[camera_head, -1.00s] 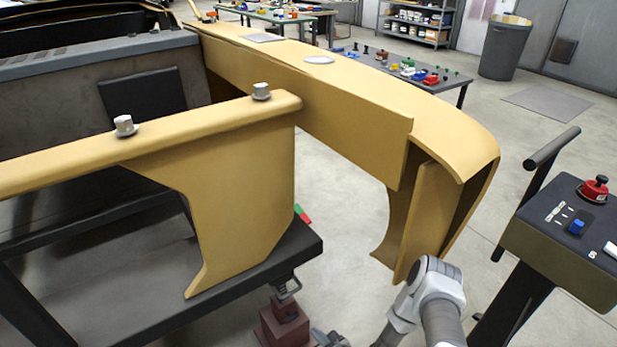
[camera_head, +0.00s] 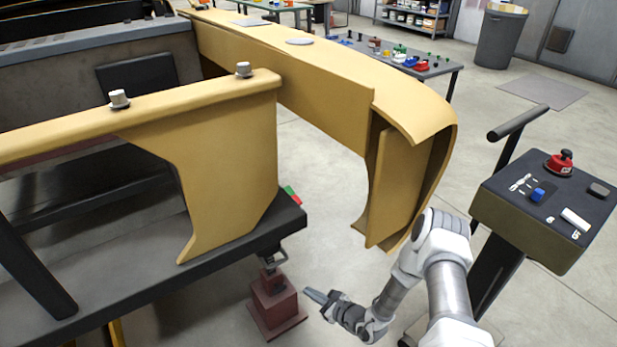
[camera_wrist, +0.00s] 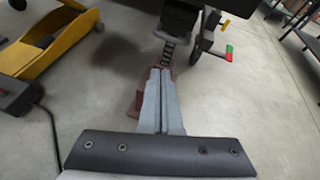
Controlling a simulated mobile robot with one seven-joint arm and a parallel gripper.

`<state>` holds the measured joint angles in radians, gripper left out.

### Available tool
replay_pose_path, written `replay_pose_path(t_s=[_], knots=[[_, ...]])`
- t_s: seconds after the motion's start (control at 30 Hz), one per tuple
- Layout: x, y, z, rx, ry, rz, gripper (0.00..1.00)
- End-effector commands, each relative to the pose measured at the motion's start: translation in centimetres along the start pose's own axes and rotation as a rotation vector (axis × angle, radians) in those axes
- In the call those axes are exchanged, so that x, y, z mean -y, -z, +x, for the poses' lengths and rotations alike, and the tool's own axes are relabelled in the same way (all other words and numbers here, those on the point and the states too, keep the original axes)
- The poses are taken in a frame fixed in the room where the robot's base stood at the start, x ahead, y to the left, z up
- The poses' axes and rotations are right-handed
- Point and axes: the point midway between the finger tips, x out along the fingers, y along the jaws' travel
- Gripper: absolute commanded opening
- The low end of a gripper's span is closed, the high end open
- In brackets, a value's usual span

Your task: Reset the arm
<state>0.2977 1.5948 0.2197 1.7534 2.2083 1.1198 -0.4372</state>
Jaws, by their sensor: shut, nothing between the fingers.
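My gripper (camera_head: 318,298) is at the bottom middle of the head view, low over the floor. Its fingertips point left toward a dark red block-like base (camera_head: 276,303) under the dark bench corner and stay a little apart from it in that view. In the wrist view my gripper (camera_wrist: 160,72) has its two grey fingers lying side by side, pressed together with nothing between them. The red base (camera_wrist: 136,98) shows partly behind the fingers there.
Yellow curved shell panels (camera_head: 235,165) fill the left and middle. A dark bench (camera_head: 230,255) carries one. A control console (camera_head: 545,205) with red and blue buttons stands at the right, near my arm. A table with small parts (camera_head: 420,68) and a bin (camera_head: 500,38) are behind. Open floor lies between.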

Motion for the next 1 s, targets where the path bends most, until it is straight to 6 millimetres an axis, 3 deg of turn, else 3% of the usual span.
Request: replay_pose_path(t_s=[0.03, 0.2, 0.5, 0.7, 1.0], knots=[[0.8, -2.5, 0.0, 0.027, -0.032, -0.051, 0.00], [1.6, -9.9, -1.0, 0.100, -0.164, -0.221, 0.00], [0.8, -21.1, -4.8, 0.171, -0.390, -0.537, 0.00], [-0.6, -26.8, -8.6, 0.178, -0.530, -0.756, 0.00], [-2.9, -32.8, -15.5, 0.126, -0.710, -1.089, 0.00]])
